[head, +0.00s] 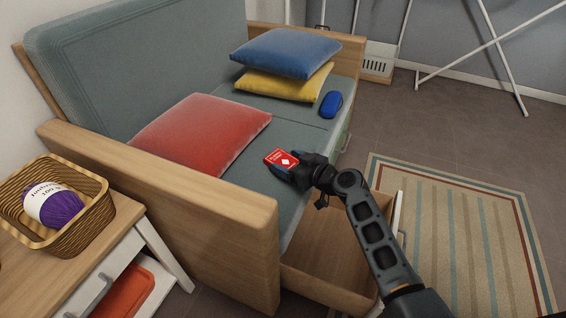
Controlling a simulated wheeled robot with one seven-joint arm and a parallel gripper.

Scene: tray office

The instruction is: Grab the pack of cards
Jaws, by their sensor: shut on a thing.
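The pack of cards (280,157) is a small red box with a white diamond on its face. It is held over the seat of the grey sofa (292,122), near its front edge. My gripper (288,168) is shut on the pack from the front right. The fingers hide part of the pack's lower edge. I cannot tell whether the pack touches the seat.
A red cushion (203,135) lies left of the pack; blue (287,53) and yellow cushions (285,82) and a blue case (331,104) lie farther back. An open wooden drawer (335,245) is under my arm. A side table holds a wicker basket (83,232) with purple yarn.

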